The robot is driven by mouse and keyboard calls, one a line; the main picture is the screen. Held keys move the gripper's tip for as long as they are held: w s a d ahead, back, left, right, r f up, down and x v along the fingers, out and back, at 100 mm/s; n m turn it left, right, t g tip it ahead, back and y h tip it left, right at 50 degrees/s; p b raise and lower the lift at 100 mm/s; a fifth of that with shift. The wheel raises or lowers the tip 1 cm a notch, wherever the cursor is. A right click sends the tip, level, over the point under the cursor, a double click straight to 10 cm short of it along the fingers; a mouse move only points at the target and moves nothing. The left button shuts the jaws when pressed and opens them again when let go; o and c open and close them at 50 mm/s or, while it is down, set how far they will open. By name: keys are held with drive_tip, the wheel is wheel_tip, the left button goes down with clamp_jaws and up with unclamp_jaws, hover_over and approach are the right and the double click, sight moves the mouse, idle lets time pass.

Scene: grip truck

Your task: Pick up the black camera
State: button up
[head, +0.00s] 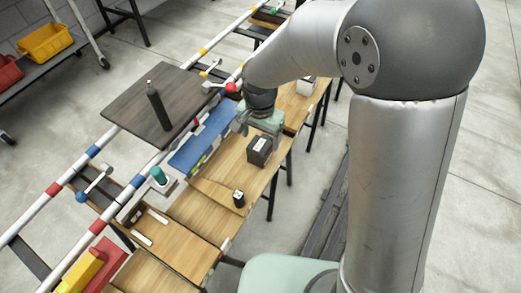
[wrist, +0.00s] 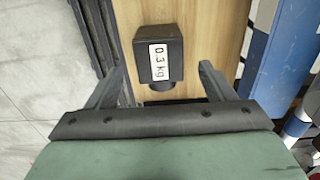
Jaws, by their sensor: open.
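The black camera (head: 259,150) is a dark box on the wooden table top. In the wrist view the black camera (wrist: 172,65) shows a white label reading "0.3 kg" and a short round part on its near side. My gripper (head: 262,125) is beside it in the head view, close to its far side. In the wrist view the two fingers of my gripper (wrist: 162,70) are spread wide, with the camera lying between and beyond their tips. The gripper is open and empty. I cannot tell its exact height above the table.
A small black object (head: 239,199) stands nearer on the same table (head: 215,190). A blue strip (head: 205,138) runs along the table's left. A dark board (head: 135,100) carries a black bottle (head: 158,107). A white box (head: 306,86) stands farther back.

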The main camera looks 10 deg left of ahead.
sight(260, 143)
drive_tip(key=shift+f, duration=2.75)
drive_tip(key=shift+r, duration=0.1)
drive_tip(key=c, duration=1.3)
drive_tip(key=shift+o, duration=0.2)
drive_tip(key=shift+r, duration=0.1)
drive_tip(key=shift+r, duration=0.2)
wheel_tip(260, 143, up, 2)
drive_tip(key=shift+r, duration=0.15)
drive_tip(key=s+d+r+p, duration=0.1)
drive_tip(key=s+d+r, duration=0.6)
drive_tip(key=s+r, duration=0.4)
wheel_tip(260, 143, up, 7)
drive_tip(key=s+p, duration=0.1)
drive_tip(key=p, duration=0.5)
drive_tip(key=shift+f, duration=0.2)
